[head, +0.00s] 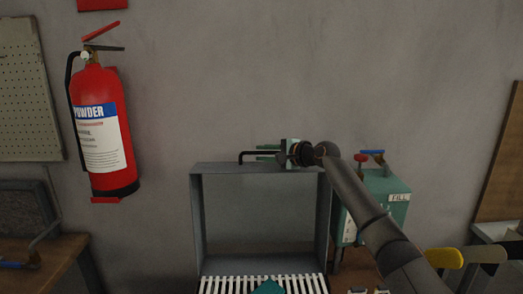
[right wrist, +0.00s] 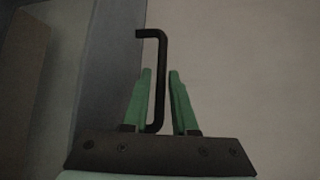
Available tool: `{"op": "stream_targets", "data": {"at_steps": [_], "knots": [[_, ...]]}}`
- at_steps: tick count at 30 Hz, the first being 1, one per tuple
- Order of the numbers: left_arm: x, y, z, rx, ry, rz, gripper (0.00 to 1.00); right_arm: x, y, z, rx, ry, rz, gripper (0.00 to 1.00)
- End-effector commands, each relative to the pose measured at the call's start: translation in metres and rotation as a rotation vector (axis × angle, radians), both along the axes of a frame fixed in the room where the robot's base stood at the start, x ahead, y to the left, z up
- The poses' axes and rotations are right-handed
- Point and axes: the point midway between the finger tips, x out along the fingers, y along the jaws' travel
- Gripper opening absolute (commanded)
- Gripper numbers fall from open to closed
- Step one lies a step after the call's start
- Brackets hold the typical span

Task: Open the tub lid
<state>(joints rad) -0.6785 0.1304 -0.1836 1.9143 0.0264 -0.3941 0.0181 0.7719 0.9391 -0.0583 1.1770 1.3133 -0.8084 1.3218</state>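The tub lid (head: 260,205) is a grey, shallow box-like panel standing about upright, its rimmed inner side facing me. Below it, a white slatted rack (head: 225,285) shows at the bottom edge, with a teal piece (head: 268,287) on it. A black bent handle (head: 248,154) sticks out at the lid's top edge. My right gripper (head: 268,151) is at that edge, green fingers pointing left. In the right wrist view the handle (right wrist: 158,90) stands between the fingers (right wrist: 160,75), with narrow gaps beside it; the fingers look open around it. My left gripper is out of view.
A green box (head: 382,185) with red and blue valve levers stands right of the lid, behind my right arm. A red fire extinguisher (head: 100,130) hangs on the wall at left. A wooden bench (head: 60,262) is at lower left. Yellow and dark handles (head: 445,258) show at lower right.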

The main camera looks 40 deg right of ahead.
Motion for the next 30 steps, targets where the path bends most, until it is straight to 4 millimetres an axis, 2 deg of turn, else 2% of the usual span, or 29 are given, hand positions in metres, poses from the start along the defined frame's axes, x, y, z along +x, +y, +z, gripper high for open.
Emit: {"op": "stream_targets", "data": {"at_steps": [4,13,14,21,30], "knots": [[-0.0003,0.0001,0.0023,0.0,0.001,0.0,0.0,0.0082,0.0013,-0.0015,0.0,0.0,0.001,0.26],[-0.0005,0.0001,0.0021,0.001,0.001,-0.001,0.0,0.0097,0.0014,-0.0027,-0.002,0.001,0.001,0.26],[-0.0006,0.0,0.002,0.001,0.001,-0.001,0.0,0.0097,0.0014,-0.0027,-0.002,0.001,0.001,0.25],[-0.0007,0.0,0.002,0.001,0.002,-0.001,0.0,0.0094,0.0013,-0.0028,-0.001,0.001,0.0,0.0],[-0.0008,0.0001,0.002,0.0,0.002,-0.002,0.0,0.0094,0.0013,-0.0029,-0.001,0.002,0.001,0.0]]}}
